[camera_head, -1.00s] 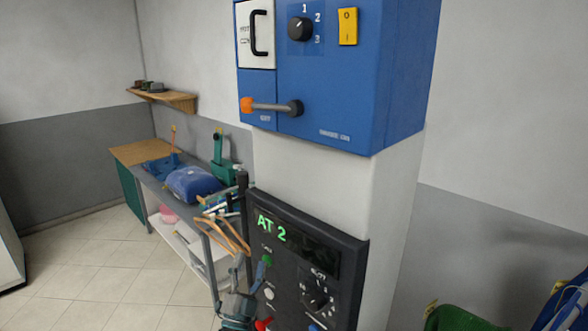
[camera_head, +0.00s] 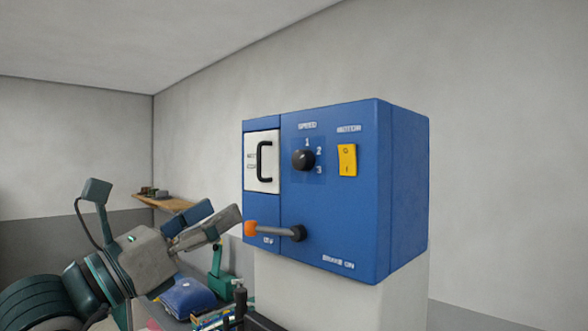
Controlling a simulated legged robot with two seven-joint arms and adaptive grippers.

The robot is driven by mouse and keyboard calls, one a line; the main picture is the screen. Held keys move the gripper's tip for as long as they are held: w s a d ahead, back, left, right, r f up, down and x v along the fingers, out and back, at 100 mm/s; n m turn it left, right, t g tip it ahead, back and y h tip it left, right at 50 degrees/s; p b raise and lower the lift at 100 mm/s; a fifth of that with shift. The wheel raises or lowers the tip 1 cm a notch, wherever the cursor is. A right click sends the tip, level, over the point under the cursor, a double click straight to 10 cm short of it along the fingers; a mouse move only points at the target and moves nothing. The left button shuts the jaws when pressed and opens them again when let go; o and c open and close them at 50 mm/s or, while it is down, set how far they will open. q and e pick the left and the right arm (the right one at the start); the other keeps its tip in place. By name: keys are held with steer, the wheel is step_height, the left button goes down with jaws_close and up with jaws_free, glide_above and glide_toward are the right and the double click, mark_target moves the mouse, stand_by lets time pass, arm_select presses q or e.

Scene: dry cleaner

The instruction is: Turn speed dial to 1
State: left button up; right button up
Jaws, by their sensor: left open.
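The speed dial (camera_head: 303,160) is a round black knob on the front of the blue control box (camera_head: 345,215). Numbers 1, 2 and 3 run from above it down its right side, under the word SPEED. Its pointer is too small to read. My left gripper (camera_head: 222,211) comes in from the left, open and empty. It is left of and below the dial, apart from it, its fingers appearing near the box's lower left edge. My right gripper is not in view.
A yellow motor switch (camera_head: 347,160) sits right of the dial. A white panel with a black handle (camera_head: 264,161) is on its left. A grey lever with an orange end (camera_head: 251,229) sticks out below. A shelf (camera_head: 163,202) and a blue bundle (camera_head: 188,297) stand behind my arm.

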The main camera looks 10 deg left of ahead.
mark_target(297, 165)
arm_select(q)
steer(key=p+x, duration=0.6)
steer(key=x, duration=1)
steer(key=shift+w+d+p, duration=0.3)
steer(key=shift+d, duration=0.05)
steer(key=shift+w+d, duration=0.15)
steer(key=shift+w, duration=0.2)
steer(key=shift+a, duration=0.2)
steer(key=shift+s+d, duration=0.1)
steer(key=c, duration=1.2)
